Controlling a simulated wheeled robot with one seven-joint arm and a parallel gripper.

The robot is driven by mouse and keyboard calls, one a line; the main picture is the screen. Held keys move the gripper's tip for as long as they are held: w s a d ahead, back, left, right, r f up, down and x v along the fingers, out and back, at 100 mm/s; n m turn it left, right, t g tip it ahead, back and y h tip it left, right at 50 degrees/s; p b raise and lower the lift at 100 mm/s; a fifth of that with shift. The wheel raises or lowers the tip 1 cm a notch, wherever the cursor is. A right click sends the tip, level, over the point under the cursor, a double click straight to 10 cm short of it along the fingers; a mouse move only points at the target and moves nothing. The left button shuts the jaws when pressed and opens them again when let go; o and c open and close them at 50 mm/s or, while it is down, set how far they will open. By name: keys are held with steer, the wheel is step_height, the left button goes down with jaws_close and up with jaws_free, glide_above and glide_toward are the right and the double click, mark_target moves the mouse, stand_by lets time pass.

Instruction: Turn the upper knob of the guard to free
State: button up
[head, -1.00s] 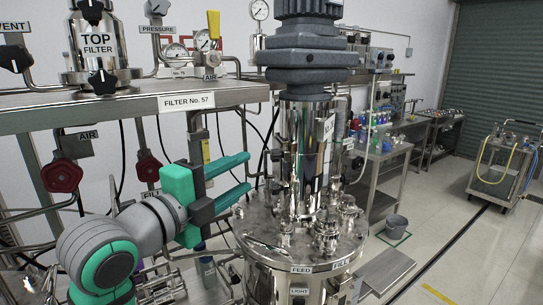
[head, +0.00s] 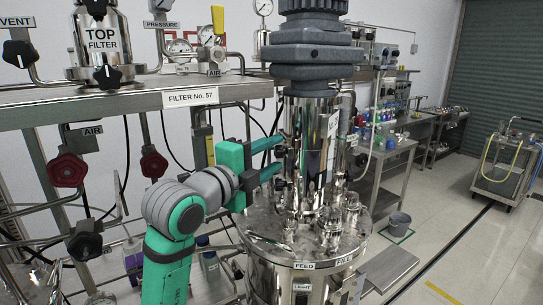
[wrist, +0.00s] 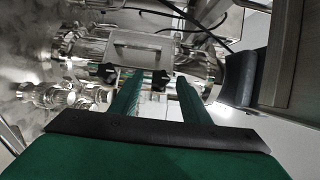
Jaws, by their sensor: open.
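The guard appears to be on the upright shiny cylinder (head: 311,145) above the steel vessel (head: 300,245). In the wrist view, which lies on its side, two dark knobs sit on this cylinder. The upper knob (wrist: 160,77) is the one nearer the dark drive block. The lower knob (wrist: 101,72) is farther left. My gripper (head: 273,159) reaches the cylinder's left side with its green fingers one above the other. In the wrist view my gripper (wrist: 157,82) is open, and the upper knob shows between its fingertips. I cannot tell whether they touch it.
The dark ribbed drive (head: 312,55) stands on top of the cylinder. Shiny fittings (head: 335,225) rise from the vessel lid to the right. A steel shelf (head: 120,105) with gauges and valves runs above and left of my arm.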

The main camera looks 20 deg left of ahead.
steer(key=c, duration=1.1)
steer(key=shift+o, duration=0.2)
steer(key=shift+d, duration=0.1)
steer(key=shift+r+n+g, duration=0.3)
steer(key=shift+n+g, duration=0.7)
steer(key=shift+w+a+r+n+g, duration=0.1)
steer(key=shift+n+g, duration=0.55)
steer(key=shift+g, duration=0.2)
steer(key=shift+w+a+r+n+g, duration=0.1)
steer(key=shift+n+g, duration=0.55)
steer(key=shift+g, duration=0.2)
steer(key=o, duration=1.1)
steer(key=shift+c, duration=0.2)
